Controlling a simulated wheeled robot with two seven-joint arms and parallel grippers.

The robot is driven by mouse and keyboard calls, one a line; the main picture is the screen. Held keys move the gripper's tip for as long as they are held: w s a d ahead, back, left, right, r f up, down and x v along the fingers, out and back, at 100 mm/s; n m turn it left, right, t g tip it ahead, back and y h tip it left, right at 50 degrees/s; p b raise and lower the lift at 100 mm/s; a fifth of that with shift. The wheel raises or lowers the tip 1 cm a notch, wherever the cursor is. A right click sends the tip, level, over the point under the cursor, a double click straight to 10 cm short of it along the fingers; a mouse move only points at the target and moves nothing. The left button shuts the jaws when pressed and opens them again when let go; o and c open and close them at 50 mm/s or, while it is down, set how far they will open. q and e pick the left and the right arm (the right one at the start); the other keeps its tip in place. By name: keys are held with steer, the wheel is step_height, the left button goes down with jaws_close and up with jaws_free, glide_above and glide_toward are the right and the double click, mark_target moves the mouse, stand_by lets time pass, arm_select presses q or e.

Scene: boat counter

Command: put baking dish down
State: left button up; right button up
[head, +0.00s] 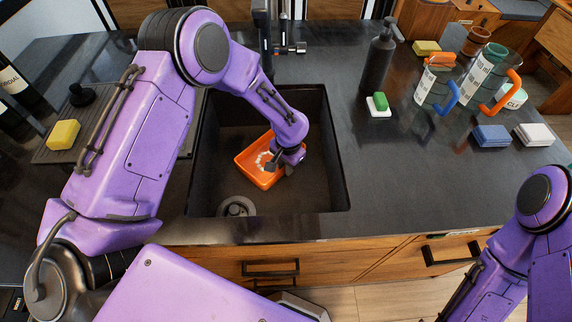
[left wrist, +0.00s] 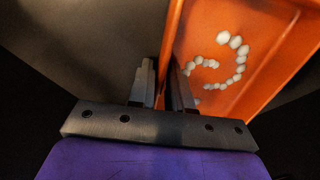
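The orange baking dish (head: 246,161) is inside the dark sink basin (head: 220,160), with a curved row of white pieces on its floor. I cannot tell whether it rests on the sink bottom. My left gripper (head: 281,165) reaches down into the sink at the dish's right side. In the left wrist view, the dish (left wrist: 285,70) fills the right part, and its wall runs between the two close fingers (left wrist: 163,88) of my left gripper, which looks shut on it. My right arm shows at the lower right of the head view; its gripper is out of frame.
The drain (head: 236,207) is at the sink's front left. Behind the sink stands a faucet (head: 262,30). A yellow sponge (head: 63,134) lies at left.

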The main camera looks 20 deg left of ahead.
arm_select(q)
steer(key=shift+o, duration=1)
steer(key=shift+w, duration=0.1)
steer(key=shift+r, duration=0.2)
step_height(320, 180, up, 12)
steer(key=b, duration=0.1)
steer(key=shift+s+d, duration=0.2)
steer(key=shift+d, duration=0.15)
